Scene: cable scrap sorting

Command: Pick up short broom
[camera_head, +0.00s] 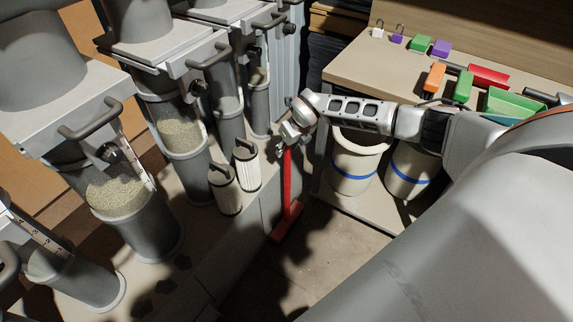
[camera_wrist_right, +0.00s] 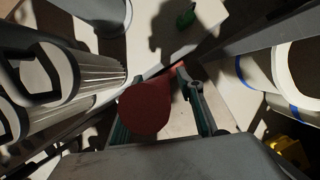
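The short broom is red and stands upright on the floor, its thin handle (camera_head: 288,185) rising from a flat red foot (camera_head: 288,223). My right gripper (camera_head: 291,135) is at the top of the handle in the head view. In the right wrist view the rounded red handle end (camera_wrist_right: 145,108) lies between the two fingers of my right gripper (camera_wrist_right: 155,103). The fingers look apart, with a small gap on the right side of the handle; the left finger is partly hidden behind it. My left gripper is not in view.
Two cream filter cartridges (camera_head: 226,188) stand left of the broom beside grey hopper cylinders (camera_head: 185,140). White buckets with blue bands (camera_head: 354,165) stand close on the right under a workbench (camera_head: 350,70) holding coloured bins. Some floor (camera_head: 325,235) in front is clear.

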